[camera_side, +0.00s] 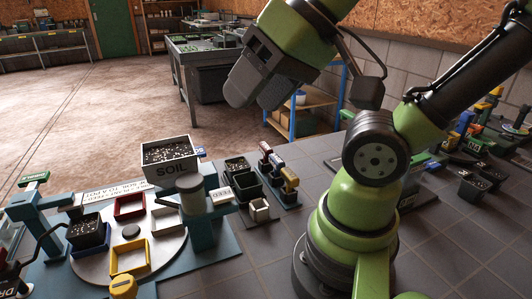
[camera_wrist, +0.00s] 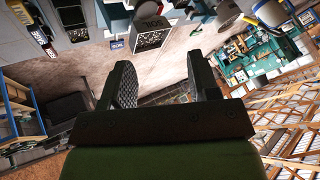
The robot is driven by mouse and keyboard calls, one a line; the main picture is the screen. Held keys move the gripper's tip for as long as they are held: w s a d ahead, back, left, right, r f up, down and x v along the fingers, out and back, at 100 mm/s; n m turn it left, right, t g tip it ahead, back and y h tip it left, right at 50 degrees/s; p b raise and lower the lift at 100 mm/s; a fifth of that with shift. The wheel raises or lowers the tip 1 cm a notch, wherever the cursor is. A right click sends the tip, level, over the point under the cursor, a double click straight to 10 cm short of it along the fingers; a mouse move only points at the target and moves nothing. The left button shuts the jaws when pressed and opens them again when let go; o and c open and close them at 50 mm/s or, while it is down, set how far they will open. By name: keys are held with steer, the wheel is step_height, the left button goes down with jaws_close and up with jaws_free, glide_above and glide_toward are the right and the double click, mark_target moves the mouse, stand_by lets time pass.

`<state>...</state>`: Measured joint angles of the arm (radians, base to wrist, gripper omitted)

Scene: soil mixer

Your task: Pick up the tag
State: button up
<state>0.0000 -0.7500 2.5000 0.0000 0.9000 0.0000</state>
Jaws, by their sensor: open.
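My gripper (camera_side: 257,92) is raised high above the bench, well away from the items on it. In the wrist view my gripper (camera_wrist: 162,75) has its two dark fingers spread, with nothing between them.
A white SOIL hopper (camera_side: 171,175) stands over a round plate (camera_side: 103,263) with coloured square frames. The tiled bench front (camera_side: 235,270) is clear.

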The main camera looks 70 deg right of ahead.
steer(key=m+g+h, duration=0.2)
steer(key=m+g, duration=0.3)
steer(key=g, duration=0.2)
glide_above(266, 146)
steer(key=f, duration=1.6)
steer(key=shift+s+a+f, duration=0.15)
steer(key=shift+a+f, duration=0.15)
steer(key=f, duration=0.4)
steer(key=shift+s+d+f, duration=0.15)
steer(key=shift+d+f, duration=0.05)
steer(key=shift+f, duration=0.15)
steer(key=f, duration=0.5)
steer(key=shift+w+d+f, duration=0.2)
steer(key=shift+w+f, duration=0.15)
steer(key=shift+f, duration=0.05)
steer(key=c, duration=1)
